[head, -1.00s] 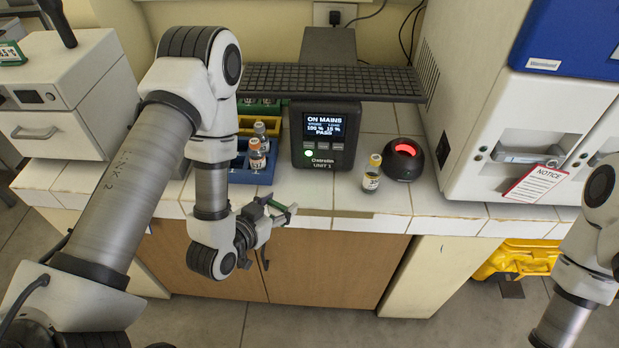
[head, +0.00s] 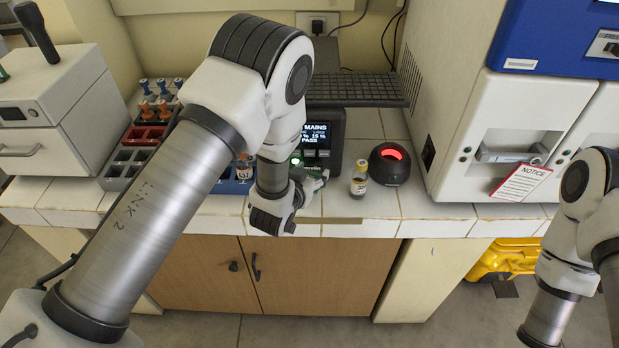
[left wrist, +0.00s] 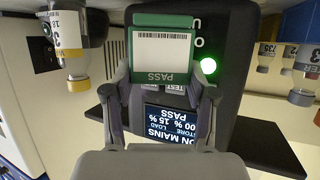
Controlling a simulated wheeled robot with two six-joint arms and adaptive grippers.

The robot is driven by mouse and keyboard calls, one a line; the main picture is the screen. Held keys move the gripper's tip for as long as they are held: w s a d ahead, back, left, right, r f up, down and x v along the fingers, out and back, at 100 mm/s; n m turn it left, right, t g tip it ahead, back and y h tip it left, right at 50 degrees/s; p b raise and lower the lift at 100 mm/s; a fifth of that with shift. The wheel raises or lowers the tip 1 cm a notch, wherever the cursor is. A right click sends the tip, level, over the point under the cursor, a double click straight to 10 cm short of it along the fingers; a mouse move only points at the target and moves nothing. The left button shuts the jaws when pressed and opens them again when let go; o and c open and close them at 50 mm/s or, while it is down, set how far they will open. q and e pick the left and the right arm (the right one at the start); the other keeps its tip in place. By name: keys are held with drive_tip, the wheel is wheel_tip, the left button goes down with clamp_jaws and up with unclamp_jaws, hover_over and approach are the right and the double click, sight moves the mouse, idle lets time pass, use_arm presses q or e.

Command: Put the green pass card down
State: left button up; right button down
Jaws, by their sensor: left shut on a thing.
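The green pass card (left wrist: 160,20), with a white barcode label reading PASS, is held between the fingers of my left gripper (left wrist: 160,84). In the head view the left gripper (head: 314,180) is low in front of the dark power unit (head: 335,125), over the front part of the white tiled counter (head: 405,205). In the wrist view the card overlaps the unit's face beside its lit green light. I cannot tell whether the card touches anything beyond the fingers. My right arm shows at the right edge; its gripper is out of frame.
A yellow-banded vial (head: 359,180) and a black dome with a red light (head: 389,164) stand just right of the left gripper. A blue rack (head: 232,186) with a vial is at its left, partly hidden by my arm. The white incubator (head: 455,150) stands further right.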

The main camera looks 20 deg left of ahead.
use_arm(q)
wheel_tip(320, 180, down, 3)
drive_tip(key=shift+s+a+r+p, duration=0.1)
drive_tip(key=shift+s+p, duration=0.05)
drive_tip(key=shift+p, duration=0.15)
drive_tip(key=shift+f, duration=0.2)
drive_tip(key=o, duration=0.6)
drive_tip(key=shift+f, duration=0.1)
drive_tip(key=o, duration=0.4)
